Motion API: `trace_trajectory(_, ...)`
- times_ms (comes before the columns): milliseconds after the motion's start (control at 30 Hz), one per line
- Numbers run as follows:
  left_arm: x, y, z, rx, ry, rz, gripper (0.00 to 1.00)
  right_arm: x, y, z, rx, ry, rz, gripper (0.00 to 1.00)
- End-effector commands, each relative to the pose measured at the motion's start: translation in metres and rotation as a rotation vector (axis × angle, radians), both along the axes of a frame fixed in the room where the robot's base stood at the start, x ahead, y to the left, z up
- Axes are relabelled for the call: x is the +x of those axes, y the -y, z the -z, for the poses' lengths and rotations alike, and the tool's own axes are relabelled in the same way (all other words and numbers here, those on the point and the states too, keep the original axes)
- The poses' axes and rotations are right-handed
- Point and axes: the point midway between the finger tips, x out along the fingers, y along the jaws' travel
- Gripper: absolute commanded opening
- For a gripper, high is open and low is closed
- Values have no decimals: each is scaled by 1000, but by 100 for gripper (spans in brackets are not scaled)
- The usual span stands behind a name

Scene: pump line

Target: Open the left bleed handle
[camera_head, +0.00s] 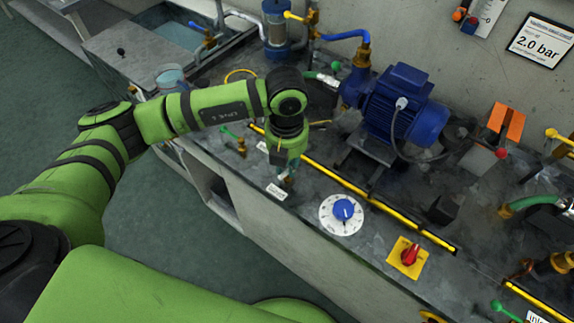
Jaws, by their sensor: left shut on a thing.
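My left gripper (285,176) points down at the front part of the bench and is shut on a small handle there. I take this for the left bleed handle, but the fingers and wrist hide most of it, so its angle cannot be told. A white label lies on the bench just in front of the fingers. Another small brass valve (241,148) with a green lever (228,132) stands to the left of my gripper, apart from it. My right gripper is not in view.
The grey bench (310,233) carries a blue dial (343,209), a red switch on a yellow plate (409,256) and a yellow bar (345,180). A blue pump motor (403,105) stands behind. A gauge sign (541,42) reads 2.0 bar. A sink (168,37) is at back left.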

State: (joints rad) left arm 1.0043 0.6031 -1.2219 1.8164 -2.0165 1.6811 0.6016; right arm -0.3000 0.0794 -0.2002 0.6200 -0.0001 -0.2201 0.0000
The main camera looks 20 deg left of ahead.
Motion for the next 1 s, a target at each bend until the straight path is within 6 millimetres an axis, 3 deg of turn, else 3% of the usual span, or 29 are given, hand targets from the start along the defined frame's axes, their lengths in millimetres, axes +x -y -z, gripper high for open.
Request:
trace_trajectory(400,-1,-1,0,1,0,-159,0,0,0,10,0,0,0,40)
trace_trajectory(900,-1,-1,0,0,-1,-175,0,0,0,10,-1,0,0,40)
trace_trajectory(933,-1,-1,0,0,-1,-175,33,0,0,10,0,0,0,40)
trace_trajectory(967,-1,-1,0,0,-1,-174,44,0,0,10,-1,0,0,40)
trace_trajectory(1000,-1,-1,0,0,-1,-174,44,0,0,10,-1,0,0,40)
